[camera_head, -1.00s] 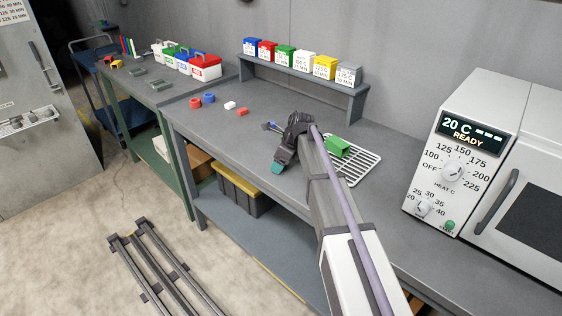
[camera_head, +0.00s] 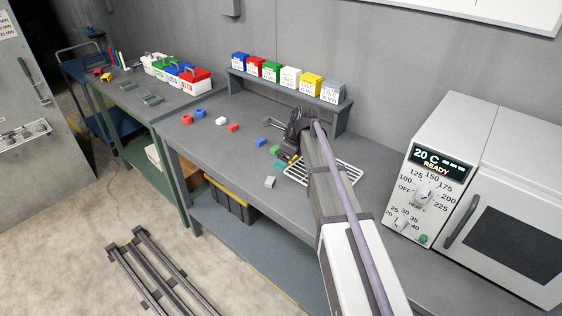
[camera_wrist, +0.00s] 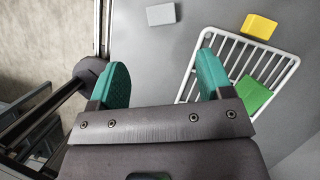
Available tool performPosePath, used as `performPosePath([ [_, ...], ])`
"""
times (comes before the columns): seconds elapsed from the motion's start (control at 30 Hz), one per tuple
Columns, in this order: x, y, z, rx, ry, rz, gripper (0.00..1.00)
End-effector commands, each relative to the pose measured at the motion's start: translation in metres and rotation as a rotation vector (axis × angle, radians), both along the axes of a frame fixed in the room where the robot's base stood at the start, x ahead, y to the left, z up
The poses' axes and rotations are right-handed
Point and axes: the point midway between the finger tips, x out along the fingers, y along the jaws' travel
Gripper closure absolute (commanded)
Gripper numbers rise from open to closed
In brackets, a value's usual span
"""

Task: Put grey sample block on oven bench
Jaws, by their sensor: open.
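The grey sample block (camera_head: 270,182) rests on the oven bench (camera_head: 215,143), near its front edge. It also shows in the wrist view (camera_wrist: 161,13), apart from my fingers and beyond the gap between their tips. My gripper (camera_wrist: 162,62) is open and empty, with two teal fingers spread. In the head view my gripper (camera_head: 285,160) is over the bench, behind the block and beside the wire rack; my arm hides part of it.
A blue block (camera_head: 261,142) and several other small pieces lie on the bench. The oven (camera_head: 430,180) stands at right; a shelf (camera_head: 290,92) with labelled boxes is behind.

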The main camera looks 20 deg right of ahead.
Motion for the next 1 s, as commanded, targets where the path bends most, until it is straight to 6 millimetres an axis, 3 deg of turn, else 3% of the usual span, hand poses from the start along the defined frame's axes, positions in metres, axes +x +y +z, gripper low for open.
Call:
performPosePath([
  [0.07,-0.019,0.006,-0.003,-0.036,-0.019,0.1,0.27],
  [0.17,-0.071,0.019,-0.007,-0.143,-0.077,0.425,0.27],
  [0.3,-0.169,0.036,-0.012,-0.321,-0.163,1.123,0.27],
  [0.4,-0.229,0.041,-0.014,-0.393,-0.197,1.594,0.27],
  [0.5,-0.265,0.042,-0.015,-0.416,-0.213,1.921,0.27],
  [0.63,-0.28,0.041,-0.015,-0.417,-0.219,2.091,0.27],
  [1.0,-0.277,0.041,-0.015,-0.417,-0.222,2.097,0.27],
])
